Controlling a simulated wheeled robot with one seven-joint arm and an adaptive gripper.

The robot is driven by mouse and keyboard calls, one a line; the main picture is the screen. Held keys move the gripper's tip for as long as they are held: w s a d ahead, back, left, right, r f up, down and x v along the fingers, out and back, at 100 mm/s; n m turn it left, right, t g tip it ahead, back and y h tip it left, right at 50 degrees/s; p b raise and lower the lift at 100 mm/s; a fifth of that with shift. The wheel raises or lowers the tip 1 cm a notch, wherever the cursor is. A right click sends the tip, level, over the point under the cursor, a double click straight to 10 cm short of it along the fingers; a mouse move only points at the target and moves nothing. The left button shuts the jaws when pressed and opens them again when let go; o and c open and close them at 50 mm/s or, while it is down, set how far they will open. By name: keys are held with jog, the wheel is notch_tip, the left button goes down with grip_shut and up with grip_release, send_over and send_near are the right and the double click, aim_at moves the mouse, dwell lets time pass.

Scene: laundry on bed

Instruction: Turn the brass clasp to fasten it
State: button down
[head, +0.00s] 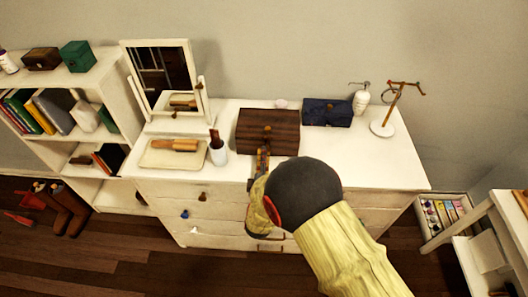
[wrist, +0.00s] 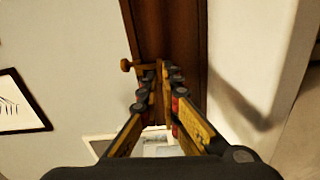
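A dark wooden box (head: 255,118) sits closed on the white dresser, and its brown side fills the upper middle of the wrist view (wrist: 172,30). Brass clasp hardware shows at the middle of the box (head: 267,128). In the wrist view the clasp (wrist: 127,65) shows as a brass bar with a rounded end, reaching to my fingertips. My gripper (head: 262,152) is at the front of the box. In the wrist view my gripper (wrist: 161,72) has its fingertips drawn close together around the clasp's inner part. The fingers hide much of that part.
A dark blue box (head: 327,112), a white bottle (head: 361,98) and a brass stand (head: 382,127) are to the right.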

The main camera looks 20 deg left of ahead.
jog(key=shift+f+n, duration=0.1)
jog(key=shift+n, duration=0.4)
jog(key=c, duration=2)
grip_release()
jog(key=shift+c, duration=0.2)
jog(key=v, duration=1.2)
jog(key=shift+a, duration=0.1)
